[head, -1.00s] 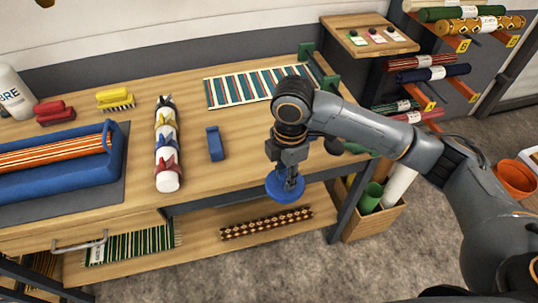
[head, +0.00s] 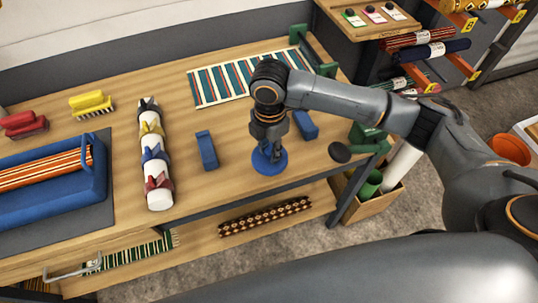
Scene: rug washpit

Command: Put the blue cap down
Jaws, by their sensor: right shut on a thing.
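The blue cap (head: 266,167) is a round blue disc held below my right gripper (head: 271,151), near the front edge of the wooden table (head: 232,185). My right gripper points down and is shut on the cap; its fingers hide the cap's middle. The cap appears over the tabletop, between two blue blocks. I cannot tell whether it touches the wood. My left gripper is not in view.
One blue block (head: 207,151) stands left of the cap, another (head: 306,125) behind right. A white roll with coloured clips (head: 158,199) lies further left, beside a blue tray (head: 84,193). A striped rug (head: 219,84) lies behind. Green brackets (head: 369,147) are at right.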

